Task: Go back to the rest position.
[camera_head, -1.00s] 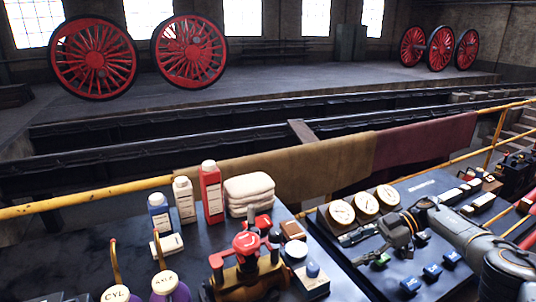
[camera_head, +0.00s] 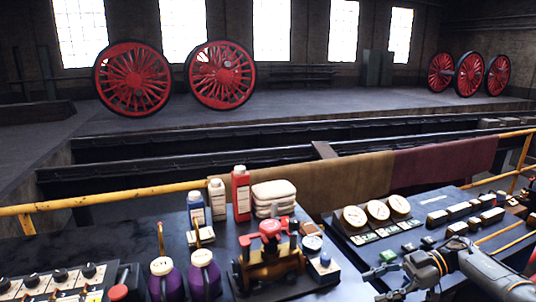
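My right arm comes in from the lower right. Its gripper (camera_head: 380,284) is low in the picture, in front of the gauge panel (camera_head: 345,226). Its fingers look spread apart, with nothing seen between them. The lower finger is close to the bottom edge of the picture. My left gripper is not in view.
A brass and red model valve (camera_head: 268,258) stands left of my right gripper. Purple oil cans (camera_head: 204,274), bottles (camera_head: 241,193) and folded cloths (camera_head: 273,194) stand farther left. A yellow rail (camera_head: 110,196) runs behind the bench. Red wheels (camera_head: 220,75) stand far back.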

